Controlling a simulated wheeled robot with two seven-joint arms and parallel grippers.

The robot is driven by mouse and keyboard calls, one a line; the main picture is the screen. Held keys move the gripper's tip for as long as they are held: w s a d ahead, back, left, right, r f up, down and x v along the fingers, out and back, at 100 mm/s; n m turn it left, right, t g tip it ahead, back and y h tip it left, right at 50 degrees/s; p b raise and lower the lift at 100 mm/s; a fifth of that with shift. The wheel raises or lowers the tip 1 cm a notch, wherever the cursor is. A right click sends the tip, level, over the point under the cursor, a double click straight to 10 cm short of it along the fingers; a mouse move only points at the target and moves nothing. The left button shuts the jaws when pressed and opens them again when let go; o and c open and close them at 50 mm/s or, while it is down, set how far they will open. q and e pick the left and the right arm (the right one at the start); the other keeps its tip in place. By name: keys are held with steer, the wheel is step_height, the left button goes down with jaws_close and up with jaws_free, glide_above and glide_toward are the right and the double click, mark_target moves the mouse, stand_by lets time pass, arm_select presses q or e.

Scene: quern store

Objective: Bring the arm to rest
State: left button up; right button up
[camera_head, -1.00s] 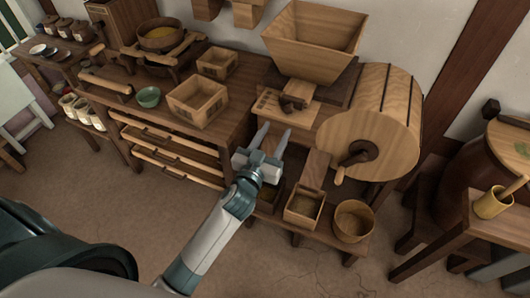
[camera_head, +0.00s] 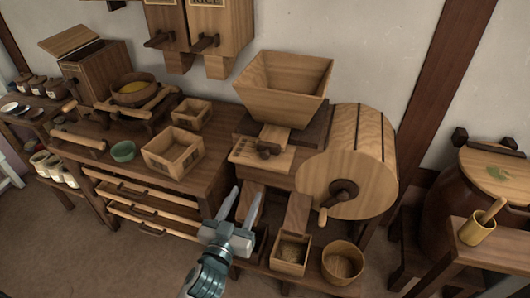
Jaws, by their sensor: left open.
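My left gripper (camera_head: 242,205) is open and empty, its two pale fingers pointing up and apart. It shows in the lower middle of the head view, in front of the bench and left of the mill. My left arm comes up from the bottom edge. The fingers do not appear to hold anything. My right gripper is not in view.
A wooden mill with a hopper (camera_head: 283,90) and drum (camera_head: 345,165) stands right of the gripper. A square box (camera_head: 290,253) and round tub (camera_head: 342,262) sit low beside it. Floor (camera_head: 130,270) is open at lower left.

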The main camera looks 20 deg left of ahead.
arm_select(q)
steer(key=s+d+f+m+g, duration=0.1)
steer(key=s+f+g, duration=0.25)
steer(key=f, duration=1.35)
steer(key=s+f+m+g, duration=0.1)
steer(key=s+f+g, duration=0.3)
steer(key=f, duration=1.3)
steer(key=s+a+f+g, duration=0.2)
steer(key=s+f+g, duration=0.4)
steer(key=s+f, duration=1.7)
steer(key=s, duration=0.5)
steer(key=shift+f, duration=0.4)
steer(key=shift+a+h, duration=0.15)
steer(key=shift+h, duration=0.15)
